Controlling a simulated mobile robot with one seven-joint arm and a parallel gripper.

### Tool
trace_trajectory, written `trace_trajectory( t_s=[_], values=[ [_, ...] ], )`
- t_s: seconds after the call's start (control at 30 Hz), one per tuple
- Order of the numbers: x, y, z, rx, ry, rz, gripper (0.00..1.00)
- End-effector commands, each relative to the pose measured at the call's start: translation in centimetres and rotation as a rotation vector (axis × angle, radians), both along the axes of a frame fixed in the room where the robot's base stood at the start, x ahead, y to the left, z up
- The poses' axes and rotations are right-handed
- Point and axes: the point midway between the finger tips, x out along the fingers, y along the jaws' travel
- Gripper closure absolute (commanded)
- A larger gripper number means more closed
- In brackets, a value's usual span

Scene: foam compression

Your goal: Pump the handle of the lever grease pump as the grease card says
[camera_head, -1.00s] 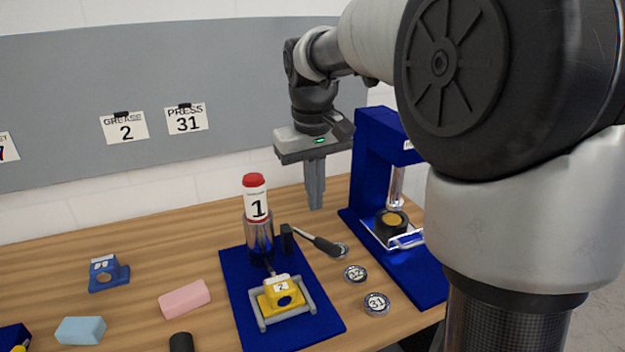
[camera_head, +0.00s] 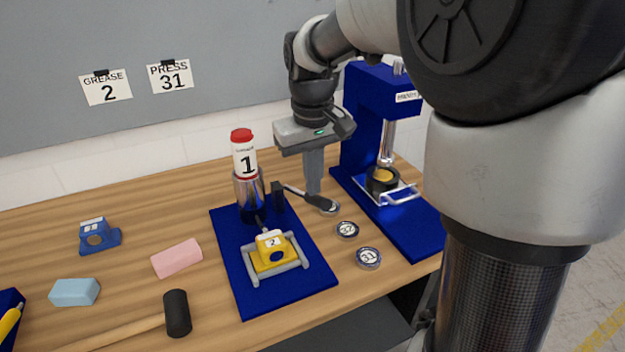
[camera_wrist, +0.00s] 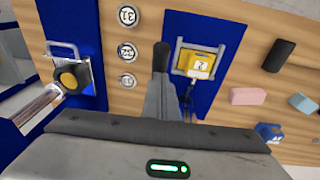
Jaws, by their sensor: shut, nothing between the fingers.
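The handle's black grip (camera_wrist: 161,56) also shows in the wrist view, just beyond my fingertips. My gripper (camera_head: 313,190) is shut and empty, pointing down at the handle; whether it touches is unclear. A yellow block (camera_head: 270,256) marked 2 sits in a grey frame before the barrel. The grease card (camera_head: 106,88) on the wall reads GREASE 2.
A blue press (camera_head: 365,125) stands to the right, and a PRESS 31 card (camera_head: 170,77) hangs behind. Round weights (camera_head: 369,258) lie between pump and press. A pink block (camera_head: 176,258), a light blue block (camera_head: 75,292) and a mallet (camera_head: 177,313) lie left.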

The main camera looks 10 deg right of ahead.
Motion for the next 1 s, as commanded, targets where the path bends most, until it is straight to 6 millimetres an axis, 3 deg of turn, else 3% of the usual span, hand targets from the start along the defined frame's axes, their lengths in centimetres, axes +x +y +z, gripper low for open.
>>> trace_trajectory(
  t_s=[0.1,0.7,1.0],
  values=[
    [-0.9,-0.2,-2.3,0.01,-0.058,-0.001,1.0],
    [-4.3,-0.5,-9.1,0.063,-0.319,0.006,1.0],
    [-4.7,-0.7,-10.0,0.061,-0.313,0.003,1.0]
  ],
)
